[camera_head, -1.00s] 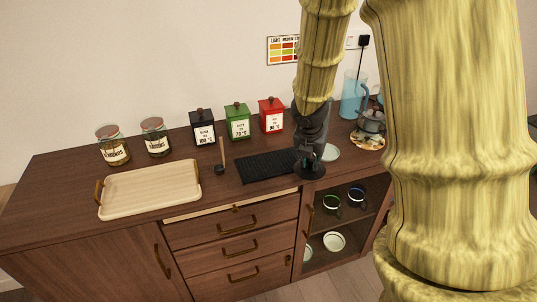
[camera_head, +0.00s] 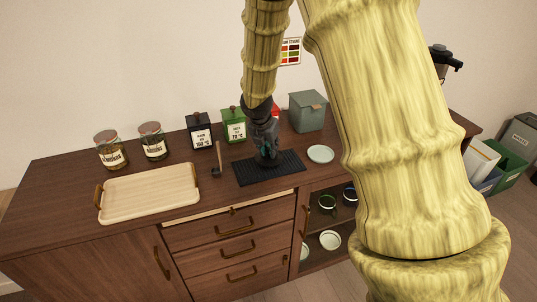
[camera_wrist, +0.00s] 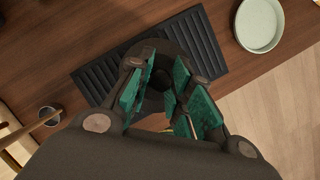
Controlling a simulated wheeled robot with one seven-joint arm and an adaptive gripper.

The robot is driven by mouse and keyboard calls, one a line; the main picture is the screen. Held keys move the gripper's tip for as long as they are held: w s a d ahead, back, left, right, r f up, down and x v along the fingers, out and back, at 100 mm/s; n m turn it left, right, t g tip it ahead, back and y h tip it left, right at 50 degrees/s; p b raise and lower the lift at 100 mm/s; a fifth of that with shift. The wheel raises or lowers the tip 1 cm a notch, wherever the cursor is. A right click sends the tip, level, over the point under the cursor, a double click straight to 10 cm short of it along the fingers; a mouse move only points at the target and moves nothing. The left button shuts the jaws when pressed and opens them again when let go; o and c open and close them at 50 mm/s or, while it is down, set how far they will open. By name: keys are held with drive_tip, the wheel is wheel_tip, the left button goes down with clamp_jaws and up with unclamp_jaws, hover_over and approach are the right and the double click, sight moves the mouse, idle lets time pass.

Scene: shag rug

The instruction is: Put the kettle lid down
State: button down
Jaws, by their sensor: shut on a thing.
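My gripper (camera_head: 266,148) points down over the black ribbed mat (camera_head: 245,172) on the wooden sideboard. It is shut on the dark round kettle lid (camera_head: 268,161), holding it by its knob. In the wrist view the lid (camera_wrist: 176,48) sits between and beyond the green finger pads, with the mat (camera_wrist: 205,45) behind it. The lid is over the mat, at or very near its surface; I cannot tell whether it touches. The kettle is not visible now.
A pale saucer (camera_head: 320,154) lies right of the mat, and a grey-green box (camera_head: 307,111) stands behind it. A small dark scoop (camera_head: 216,171) and a wooden tray (camera_head: 150,192) are to the left. Tea canisters (camera_head: 199,130) and glass jars (camera_head: 110,151) line the back.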

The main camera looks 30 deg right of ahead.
sight(267, 152)
drive_tip(key=shift+w+f, duration=0.15)
drive_tip(key=shift+f, duration=1.6)
drive_tip(key=shift+f, duration=0.15)
drive_tip(key=c, duration=1.3)
unclamp_jaws()
drive_tip(key=v, duration=1.2)
